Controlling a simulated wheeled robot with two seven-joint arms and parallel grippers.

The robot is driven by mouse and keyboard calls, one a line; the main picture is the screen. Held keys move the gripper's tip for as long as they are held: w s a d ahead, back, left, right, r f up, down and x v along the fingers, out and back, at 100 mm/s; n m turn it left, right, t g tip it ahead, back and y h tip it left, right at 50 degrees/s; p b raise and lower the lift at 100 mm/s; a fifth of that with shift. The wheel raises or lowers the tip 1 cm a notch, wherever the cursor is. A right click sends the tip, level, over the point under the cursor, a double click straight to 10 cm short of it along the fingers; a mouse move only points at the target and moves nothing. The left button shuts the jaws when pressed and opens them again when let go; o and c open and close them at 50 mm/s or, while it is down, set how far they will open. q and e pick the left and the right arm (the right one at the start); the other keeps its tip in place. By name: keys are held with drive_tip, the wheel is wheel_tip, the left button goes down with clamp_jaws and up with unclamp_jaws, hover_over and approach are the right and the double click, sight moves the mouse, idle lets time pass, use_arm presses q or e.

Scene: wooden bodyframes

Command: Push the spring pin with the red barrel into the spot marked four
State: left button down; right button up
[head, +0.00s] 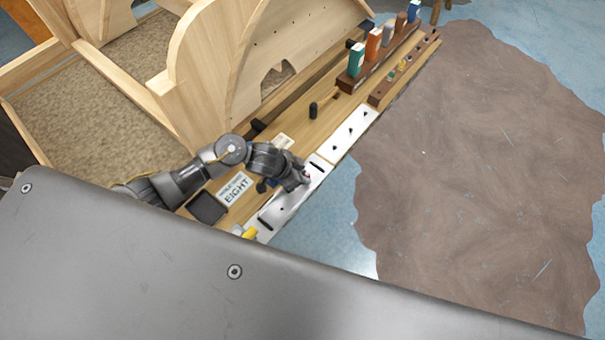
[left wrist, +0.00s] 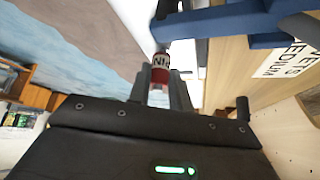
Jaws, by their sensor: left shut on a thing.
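My left gripper (head: 303,180) is low over the white plate (head: 283,208) at the bench's front edge. In the left wrist view its fingers (left wrist: 160,88) are shut on the red barrel (left wrist: 160,69) of a pin, which has a white label partly reading "NI". A second white plate (head: 349,134) with several dark holes lies beyond. No mark reading four is legible. My right gripper is not in view.
A dark rack (head: 344,86) holds upright coloured blocks, and a wooden strip (head: 378,99) with small coloured pieces lies beside it. The tall wooden frame (head: 215,60) stands behind.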

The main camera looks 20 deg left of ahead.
use_arm(q)
drive_tip(key=shift+f, duration=0.5)
drive_tip(key=c, duration=1.2)
unclamp_jaws()
drive_tip(key=p+v, duration=0.1)
drive_tip(key=v, duration=1)
drive_tip(key=shift+f, duration=0.1)
